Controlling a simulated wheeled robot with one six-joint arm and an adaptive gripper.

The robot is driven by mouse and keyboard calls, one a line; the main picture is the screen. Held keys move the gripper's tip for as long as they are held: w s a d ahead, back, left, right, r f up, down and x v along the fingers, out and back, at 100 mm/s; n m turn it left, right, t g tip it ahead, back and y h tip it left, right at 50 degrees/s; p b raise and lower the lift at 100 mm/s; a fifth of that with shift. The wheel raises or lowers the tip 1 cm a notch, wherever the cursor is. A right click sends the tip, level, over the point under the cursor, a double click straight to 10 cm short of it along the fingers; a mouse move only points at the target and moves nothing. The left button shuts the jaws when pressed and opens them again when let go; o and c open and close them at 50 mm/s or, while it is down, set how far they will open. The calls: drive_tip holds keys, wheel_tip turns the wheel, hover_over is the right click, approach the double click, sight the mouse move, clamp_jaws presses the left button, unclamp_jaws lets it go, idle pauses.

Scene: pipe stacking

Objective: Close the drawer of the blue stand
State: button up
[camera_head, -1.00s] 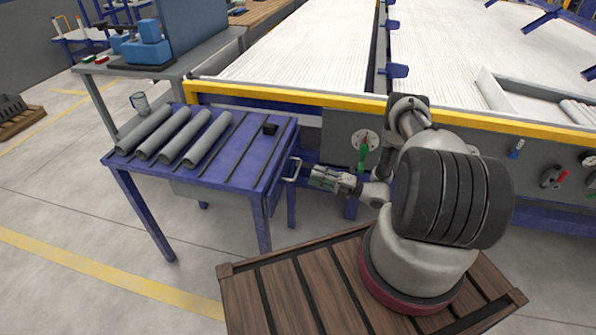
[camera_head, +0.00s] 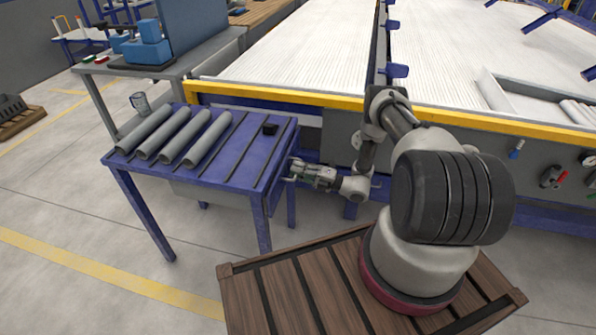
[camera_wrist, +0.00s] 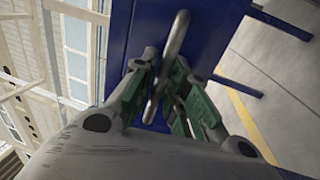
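The blue stand (camera_head: 240,150) is at left centre in the head view. Its grey drawer (camera_head: 212,193) shows under the top, and how far out it sits is hard to tell. The drawer's metal loop handle (camera_wrist: 179,35) is on the stand's right side. It crosses the wrist view, with blue stand surface behind it. My gripper (camera_head: 294,170) is at that handle, at the stand's right edge. In the wrist view, its green-padded fingers (camera_wrist: 166,75) stand on either side of the handle with a gap between them, open; contact is unclear.
Several grey pipes (camera_head: 170,135) and a small black block (camera_head: 270,129) lie on the stand top. The large yellow-edged table (camera_head: 330,101) is behind.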

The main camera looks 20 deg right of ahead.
clamp_jaws()
drive_tip(key=x, duration=0.2)
drive_tip(key=f+x, duration=0.1)
drive_tip(key=x, duration=0.5)
drive_tip(key=shift+w+a+f, duration=0.15)
drive_tip(key=shift+a+f, duration=0.05)
drive_tip(key=shift+f, duration=0.05)
drive_tip(key=o, duration=0.6)
unclamp_jaws()
drive_tip(key=shift+a, duration=0.15)
drive_tip(key=v, duration=1.2)
drive_tip(key=shift+w, duration=0.1)
